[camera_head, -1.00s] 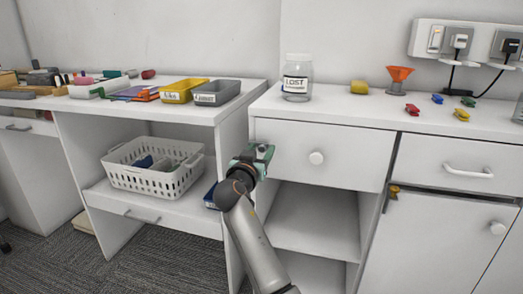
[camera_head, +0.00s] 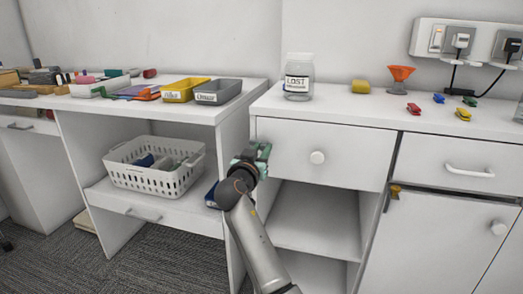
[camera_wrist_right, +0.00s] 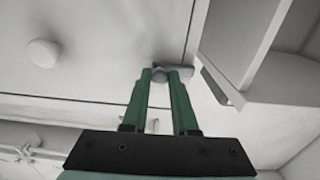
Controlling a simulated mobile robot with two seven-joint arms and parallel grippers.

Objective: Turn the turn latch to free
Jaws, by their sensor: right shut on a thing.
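A small grey turn latch (camera_wrist_right: 185,69) shows in the right wrist view at the edge of the white drawer front (camera_wrist_right: 90,80). My right gripper (camera_wrist_right: 160,76) has its two green fingers closed around part of the latch, which shows between and just beyond the fingertips. In the head view, my right gripper (camera_head: 258,158) is at the left edge of the drawer (camera_head: 340,150) and hides the latch. My left gripper is not in view.
The drawer has a round white knob (camera_head: 317,157). A brass-coloured piece (camera_head: 394,191) sits at the cabinet door's upper corner. An open shelf (camera_head: 310,215) lies below the drawer. A white basket (camera_head: 155,168) stands on the left desk's shelf. A jar (camera_head: 298,77) stands on the counter.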

